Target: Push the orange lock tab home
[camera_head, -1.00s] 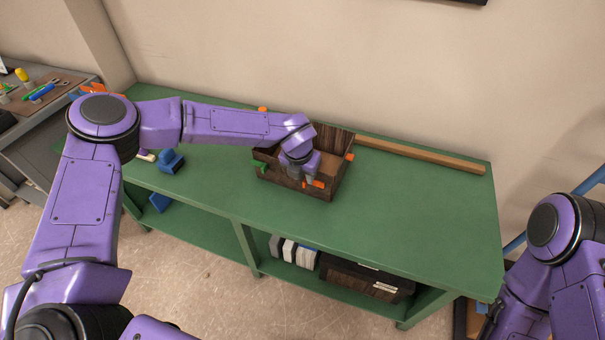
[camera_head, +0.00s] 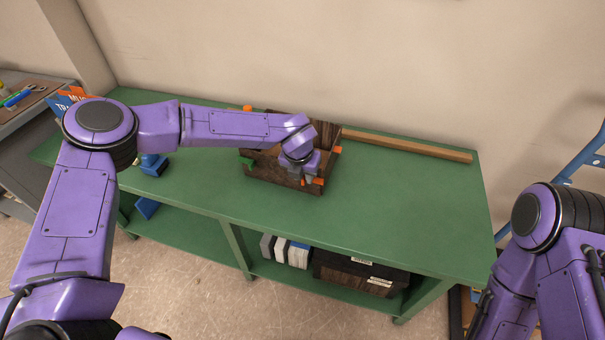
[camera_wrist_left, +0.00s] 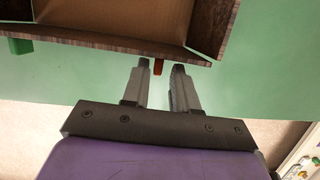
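In the left wrist view the box's near wall (camera_wrist_left: 110,42) is ahead of the fingers. A red-orange tab (camera_wrist_left: 158,67) sticks out from it between my left fingertips (camera_wrist_left: 159,66), with gaps on both sides. My right gripper is out of view.
A long wooden strip (camera_head: 405,146) lies along the bench (camera_head: 400,210) back by the wall. A blue object (camera_head: 153,165) stands left of the box, under my left arm. Binders (camera_head: 290,252) and a dark box (camera_head: 360,273) are on the shelf below. The bench top right of the box is clear.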

